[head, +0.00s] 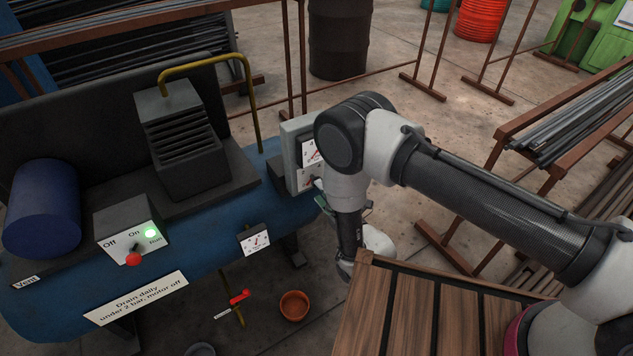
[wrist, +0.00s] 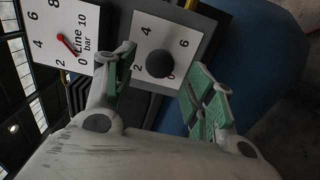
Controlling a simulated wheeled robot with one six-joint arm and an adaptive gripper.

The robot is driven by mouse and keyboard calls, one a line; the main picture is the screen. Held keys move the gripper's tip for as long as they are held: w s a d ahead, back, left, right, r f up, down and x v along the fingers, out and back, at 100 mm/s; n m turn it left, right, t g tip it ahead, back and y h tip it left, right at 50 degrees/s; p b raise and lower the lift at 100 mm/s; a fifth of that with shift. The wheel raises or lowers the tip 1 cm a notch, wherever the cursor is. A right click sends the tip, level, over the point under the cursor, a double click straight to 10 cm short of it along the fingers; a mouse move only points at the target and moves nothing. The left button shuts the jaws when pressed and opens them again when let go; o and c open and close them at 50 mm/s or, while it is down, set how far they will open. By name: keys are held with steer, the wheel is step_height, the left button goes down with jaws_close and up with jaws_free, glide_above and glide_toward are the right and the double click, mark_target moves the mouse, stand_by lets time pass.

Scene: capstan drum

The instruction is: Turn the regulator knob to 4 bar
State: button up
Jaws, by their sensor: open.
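The regulator knob (wrist: 159,64) is a round dark knob on a white scale plate (wrist: 168,32) marked 0, 2, 4 and 6. Its pointer cannot be made out. My gripper (wrist: 165,62) is open, with one green-padded finger on each side of the knob in the wrist view. The fingers look nearer the camera than the knob, and I see no contact. Left of the plate, the Line bar gauge (wrist: 50,27) has its red needle near 0.
The grey panel (head: 291,147) stands at the end of the blue tank (head: 210,214). A motor switch box (head: 128,228) has a lit green lamp. A small gauge (head: 254,240) sits on the tank's front. A slatted wooden table (head: 410,315) stands close below my arm.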

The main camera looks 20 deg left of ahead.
steer(key=x, duration=0.4)
steer(key=shift+w+a, duration=0.25)
steer(key=shift+w, duration=0.05)
steer(key=c, duration=1.1)
